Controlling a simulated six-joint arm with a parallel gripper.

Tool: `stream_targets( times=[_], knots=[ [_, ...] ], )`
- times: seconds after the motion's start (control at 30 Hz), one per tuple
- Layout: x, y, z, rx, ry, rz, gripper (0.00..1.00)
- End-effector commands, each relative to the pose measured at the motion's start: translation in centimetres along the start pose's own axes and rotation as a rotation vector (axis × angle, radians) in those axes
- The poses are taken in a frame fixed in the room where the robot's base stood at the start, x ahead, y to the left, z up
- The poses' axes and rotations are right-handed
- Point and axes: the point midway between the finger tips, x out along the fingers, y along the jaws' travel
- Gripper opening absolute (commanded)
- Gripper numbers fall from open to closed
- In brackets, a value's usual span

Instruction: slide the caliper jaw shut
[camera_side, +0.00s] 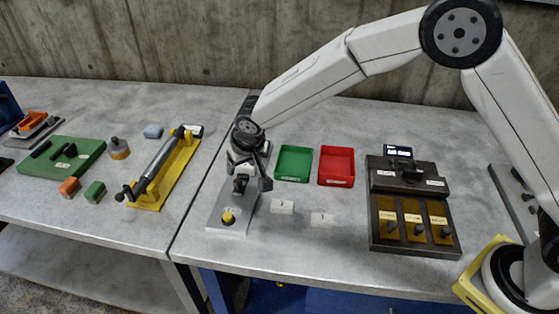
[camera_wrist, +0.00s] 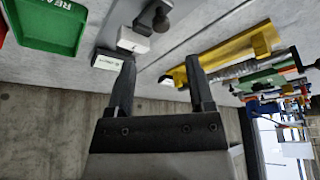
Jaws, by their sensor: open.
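The most caliper-like thing is a dark block (camera_side: 410,176) in the side view, right of the red tray. It has a small lit display (camera_side: 398,152) at its back, a dark knob on top and small white labels. I cannot tell for sure which part is the sliding jaw, or how wide it stands. My gripper (camera_side: 252,184) is well left of it, over a grey plate with a yellow button. In the wrist view my gripper (camera_wrist: 160,57) is open, with nothing between its fingers. The caliper-like block is not recognisable in the wrist view.
A green tray (camera_side: 293,150) and red tray (camera_side: 337,151) lie between my gripper and the block. Two white labelled blocks (camera_side: 283,207) (camera_side: 323,219) stand in front. A dark holder with brass plates (camera_side: 386,247) adjoins the block. A yellow stand (camera_side: 152,204) is left.

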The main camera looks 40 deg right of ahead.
Motion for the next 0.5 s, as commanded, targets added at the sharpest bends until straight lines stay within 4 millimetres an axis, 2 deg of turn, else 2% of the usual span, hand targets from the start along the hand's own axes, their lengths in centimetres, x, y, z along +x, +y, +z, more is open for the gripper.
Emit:
stream_targets(
  times=[0.27,0.5],
  knots=[
    [0.2,-0.2,-0.1,0.001,0.002,0.0,0.68],
    [1.4,-0.2,-0.1,0.0,0.001,0.0,0.68]
  ],
)
